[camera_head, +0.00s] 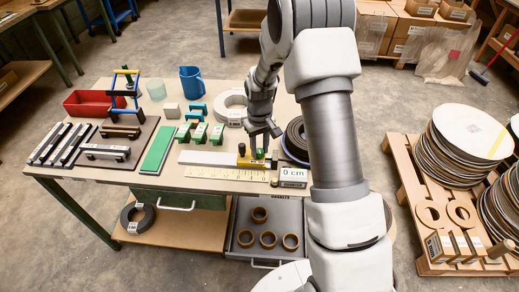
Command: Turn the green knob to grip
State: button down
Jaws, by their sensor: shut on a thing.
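The green knob (260,155) sits on a yellow block (247,161) at the front right of the workbench. My gripper (260,150) reaches down from above with its fingers around the knob and is shut on it. The fingers partly hide the knob. A yellow scale strip (225,173) with digits lies in front of the block, and a pale grey bar (207,158) runs to its left. A small display reading "0 cm" (293,176) stands to the right. The knob's turn angle and the word "grip" are too small to make out.
A blue jug (191,82) and red tray (97,103) are farther back. A pallet (409,185) with stacked discs stands at right.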

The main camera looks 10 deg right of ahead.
aim_at(260, 151)
jog(key=shift+n, duration=1.1)
jog(key=c, duration=0.8)
grip_release()
notch_tip(260, 151, up, 18)
jog(key=shift+f+p, duration=0.25)
jog(key=shift+p, duration=0.4)
